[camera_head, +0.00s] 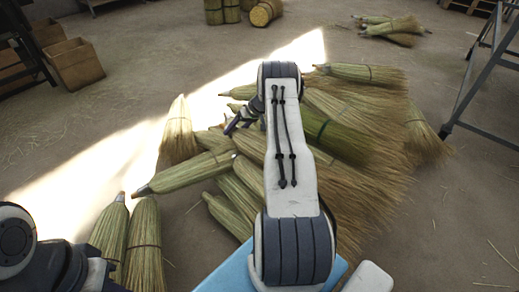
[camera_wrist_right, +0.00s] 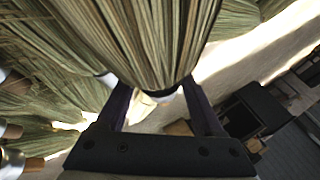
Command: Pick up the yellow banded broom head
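Several straw broom heads lie in a heap on the floor in the head view. I cannot make out a yellow band on any of them, so I cannot tell which is the yellow banded one. My right gripper (camera_head: 240,120) reaches down at the left side of the heap, partly behind my own arm. In the right wrist view its two dark fingers (camera_wrist_right: 160,105) stand apart on either side of the tapered end of a broom head (camera_wrist_right: 150,40). I cannot tell whether they touch it.
Two broom heads (camera_head: 145,240) stand at lower left and one (camera_head: 178,135) stands left of the heap. Cardboard boxes (camera_head: 75,65) are at upper left, a metal frame (camera_head: 480,70) at right.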

